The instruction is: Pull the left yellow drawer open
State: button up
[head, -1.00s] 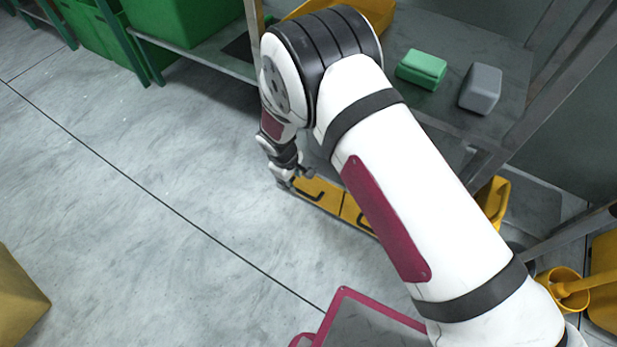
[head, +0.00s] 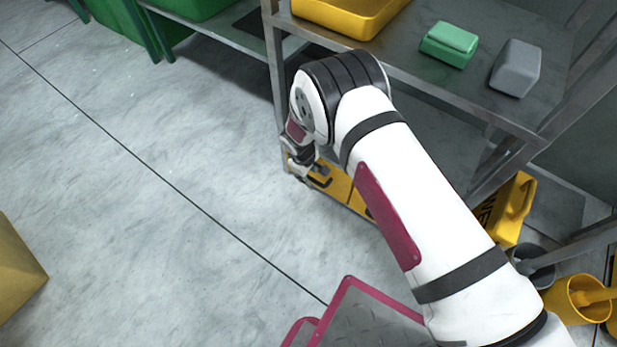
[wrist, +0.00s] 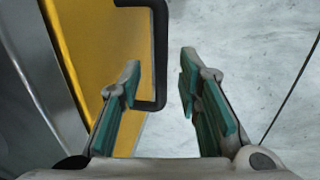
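The left yellow drawer (head: 337,184) sits low under the metal table in the head view, partly hidden by my arm. In the wrist view its yellow front (wrist: 88,50) fills the left side, with a black bar handle (wrist: 161,50) standing out from it. My gripper (wrist: 160,75) is open. The handle bar shows between its two fingers, with the left finger on the drawer side and the right finger over the floor. I see no clear contact with the bar. In the head view my gripper (head: 302,172) is at the drawer's left end.
The right yellow drawer (head: 361,204) is mostly behind my arm. The metal table (head: 440,85) above holds a yellow tray (head: 352,18), a green block (head: 449,44) and a grey block (head: 515,67). Open floor (head: 170,200) lies to the left.

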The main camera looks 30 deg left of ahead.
jog(key=shift+w+f, duration=0.1)
jog(key=shift+f, duration=0.45)
grip_shut()
